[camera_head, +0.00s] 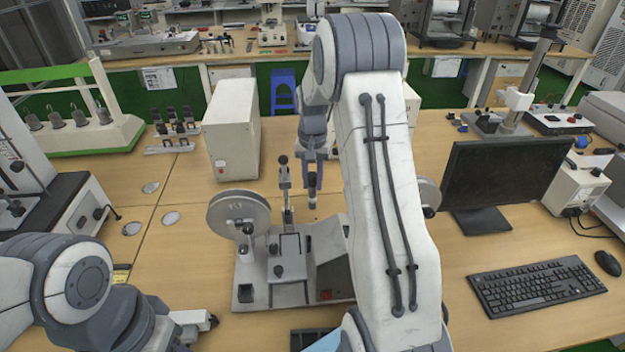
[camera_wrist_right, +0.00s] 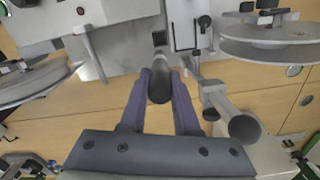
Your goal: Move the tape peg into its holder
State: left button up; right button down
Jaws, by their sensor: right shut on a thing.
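My right gripper (camera_head: 312,186) is shut on the dark-handled tape peg (camera_head: 312,180) above the back edge of the tape machine. The right wrist view shows the peg (camera_wrist_right: 159,86) between the two purple fingers of the gripper (camera_wrist_right: 160,85). The tape machine (camera_head: 250,270) stands on the table, with a round grey disc (camera_head: 238,214) at its left and another partly hidden behind my right arm. An upright post with a dark top (camera_head: 284,180) stands left of the peg. I cannot tell which part is the peg's holder. My left gripper (camera_head: 208,321) is low at the left, mostly hidden.
A white box (camera_head: 231,130) stands behind the machine. A monitor (camera_head: 502,175), keyboard (camera_head: 535,287) and mouse (camera_head: 608,263) are at the right. A rack of dark pegs (camera_head: 176,125) is at the back left. The table between the machine and left equipment is largely clear.

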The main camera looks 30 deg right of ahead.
notch_tip(320, 180, down, 13)
jog(key=b, duration=0.7)
dwell(1.0)
